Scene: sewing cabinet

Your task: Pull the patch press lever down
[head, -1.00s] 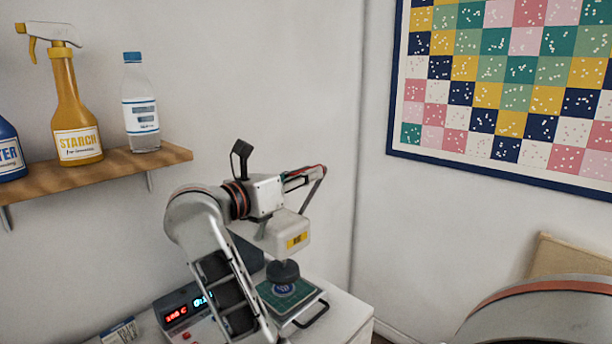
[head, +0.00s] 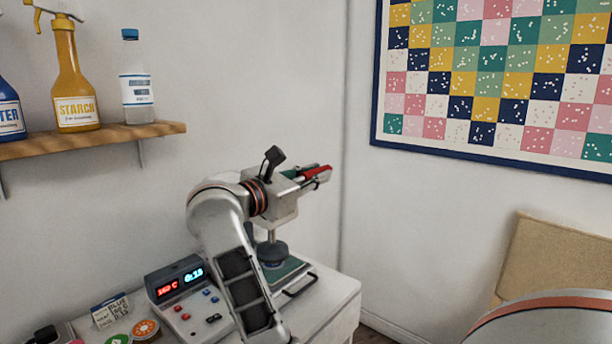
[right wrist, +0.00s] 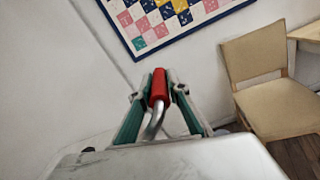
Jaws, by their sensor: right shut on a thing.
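The press lever's red handle (head: 308,171) shows at my right gripper (head: 318,176) in the head view. In the right wrist view, the red grip (right wrist: 159,86) on its bent metal rod sits between the two fingers of the right gripper (right wrist: 159,78), which is shut on it. My right arm hides most of the press head. The dark round platen (head: 272,254) hangs over the green pad (head: 294,268), with a little of a blue patch showing under it; I cannot tell whether they touch. My left gripper is not in view.
A control box (head: 182,290) with lit red and blue displays stands left of the press on the white cabinet (head: 338,302). Loose patches (head: 144,329) lie left of it. A shelf (head: 100,140) with bottles is on the left wall. A chair (right wrist: 270,100) stands at right.

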